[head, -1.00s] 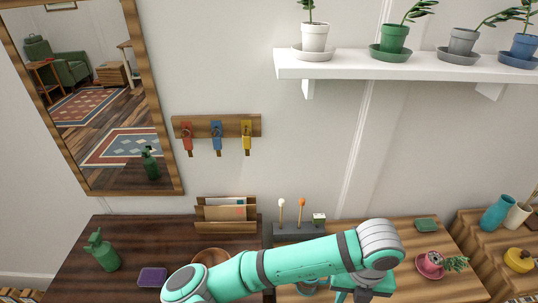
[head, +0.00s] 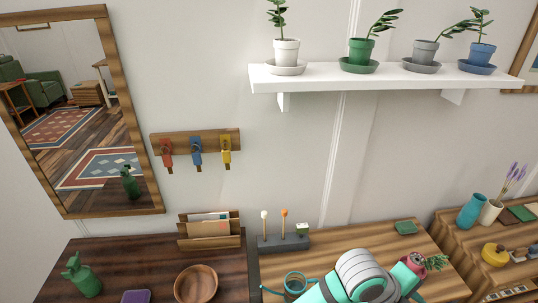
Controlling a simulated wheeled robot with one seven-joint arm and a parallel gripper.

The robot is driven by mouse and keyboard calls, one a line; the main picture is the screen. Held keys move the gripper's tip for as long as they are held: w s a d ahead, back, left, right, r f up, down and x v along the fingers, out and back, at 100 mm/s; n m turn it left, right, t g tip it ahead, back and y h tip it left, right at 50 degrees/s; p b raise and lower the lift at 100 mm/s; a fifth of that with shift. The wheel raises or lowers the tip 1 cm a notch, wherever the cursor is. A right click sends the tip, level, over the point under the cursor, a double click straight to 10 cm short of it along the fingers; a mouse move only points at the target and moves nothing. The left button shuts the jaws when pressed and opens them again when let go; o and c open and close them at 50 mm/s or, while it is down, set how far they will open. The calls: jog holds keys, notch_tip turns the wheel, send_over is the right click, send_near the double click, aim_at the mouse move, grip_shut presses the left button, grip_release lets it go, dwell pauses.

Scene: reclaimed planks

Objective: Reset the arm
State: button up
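My arm (head: 362,278) shows at the bottom edge of the head view, as a teal link with a grey ringed joint. A teal part of it reaches to the right, in front of the pink pot (head: 413,261). I cannot make out the fingers of my gripper, so whether it is open or holds anything does not show. The rest of the arm is cut off by the bottom edge.
A wooden bowl (head: 196,284), letter rack (head: 209,231) and green spray bottle (head: 82,276) stand left. A grey holder (head: 284,243) and teal ringed object (head: 294,283) are near my arm. A white shelf (head: 385,78) with potted plants is above.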

jog(key=w+d+r+n+t+h, duration=0.3)
jog(key=w+r+n+t+h, duration=0.25)
jog(key=n, duration=0.65)
jog(key=s+a+f+n+t+y, duration=0.2)
jog(key=a+f+n+t+y, duration=0.25)
jog(key=a+f+n, duration=0.4)
jog(key=s+a+f+n+t+y, duration=0.2)
jog(key=a+f+n+t+y, duration=0.3)
jog(key=a+n, duration=0.6)
jog(key=s+a+f+y, duration=0.3)
jog(key=s+a+y, duration=0.1)
jog(key=s+a, duration=1.6)
jog(key=shift+n+y, duration=0.3)
jog(key=shift+n, duration=0.15)
